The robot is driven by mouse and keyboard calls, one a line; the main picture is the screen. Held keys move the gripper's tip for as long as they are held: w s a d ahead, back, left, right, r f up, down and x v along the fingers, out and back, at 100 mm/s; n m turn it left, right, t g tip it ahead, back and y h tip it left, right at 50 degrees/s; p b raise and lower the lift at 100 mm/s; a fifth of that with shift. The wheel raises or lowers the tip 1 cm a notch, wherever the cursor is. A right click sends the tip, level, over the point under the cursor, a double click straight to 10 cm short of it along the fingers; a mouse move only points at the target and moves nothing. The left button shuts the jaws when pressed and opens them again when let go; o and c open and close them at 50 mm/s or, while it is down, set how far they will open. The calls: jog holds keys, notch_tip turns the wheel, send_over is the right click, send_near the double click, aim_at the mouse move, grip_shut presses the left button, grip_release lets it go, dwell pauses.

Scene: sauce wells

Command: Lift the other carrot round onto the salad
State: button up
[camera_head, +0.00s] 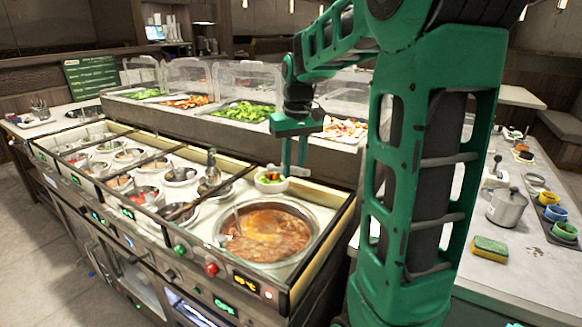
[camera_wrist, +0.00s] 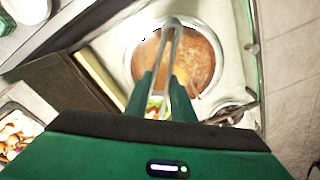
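My gripper (camera_head: 294,160) hangs over the counter beside the back edge of the soup well. In the wrist view its two green fingers (camera_wrist: 165,97) stand on either side of a grey metal loop that looks like tongs (camera_wrist: 175,35), and they seem closed on it. The small white salad bowl (camera_head: 270,184) lies just below the gripper, with green leaves and an orange-red bit in it. Part of the salad (camera_wrist: 156,103) shows between the fingers. I cannot make out a separate carrot round; the fingers and tongs hide part of the bowl.
A large round well of reddish soup (camera_head: 262,235) with a ladle is in front of the bowl. Several small sauce wells (camera_head: 150,195) fill the counter to the left. Salad trays (camera_head: 243,112) sit behind on a raised ledge. A sponge (camera_head: 490,246) and a lidded pot (camera_head: 508,208) stand on the right counter.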

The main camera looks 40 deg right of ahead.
jog(key=shift+r, duration=0.15)
notch_tip(320, 180, up, 9)
dwell(1.0)
dwell(0.5)
